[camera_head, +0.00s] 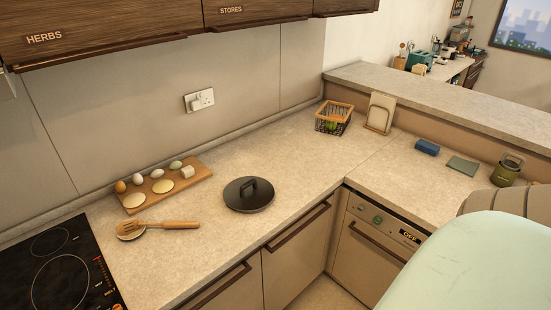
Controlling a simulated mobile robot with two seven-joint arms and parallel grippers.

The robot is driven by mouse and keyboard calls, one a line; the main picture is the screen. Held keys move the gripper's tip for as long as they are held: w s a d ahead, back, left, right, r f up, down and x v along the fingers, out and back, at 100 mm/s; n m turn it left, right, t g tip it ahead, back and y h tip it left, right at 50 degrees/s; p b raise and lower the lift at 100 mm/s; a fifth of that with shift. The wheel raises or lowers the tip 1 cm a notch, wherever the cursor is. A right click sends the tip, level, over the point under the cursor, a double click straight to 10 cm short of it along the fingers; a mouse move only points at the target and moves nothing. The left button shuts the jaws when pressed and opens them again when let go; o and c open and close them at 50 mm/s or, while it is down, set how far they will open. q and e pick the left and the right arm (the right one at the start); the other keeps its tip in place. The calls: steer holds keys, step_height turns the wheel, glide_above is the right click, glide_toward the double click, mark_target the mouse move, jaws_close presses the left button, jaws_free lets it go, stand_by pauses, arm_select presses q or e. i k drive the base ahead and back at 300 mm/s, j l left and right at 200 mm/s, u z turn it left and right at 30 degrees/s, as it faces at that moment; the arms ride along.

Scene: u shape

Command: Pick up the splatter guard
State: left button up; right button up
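A dark round disc with a raised bar handle on top (249,194) lies flat on the countertop, near the front edge left of the inner corner. It looks like a lid and is the only thing in view resembling the splatter guard. Nothing touches it. Neither of my grippers can be made out in the head view. A large pale green rounded form fills the bottom right and hides part of the right counter.
Left of the disc are a wooden board (190,174) with eggs and round pale pieces, a wooden slotted utensil (170,225) and a black hob (60,268). A wire basket (333,118), blue sponge (427,147) and green canister (507,170) stand to the right. Counter around the disc is clear.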

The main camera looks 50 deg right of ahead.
mark_target(246, 194)
steer(key=z, duration=1.25)
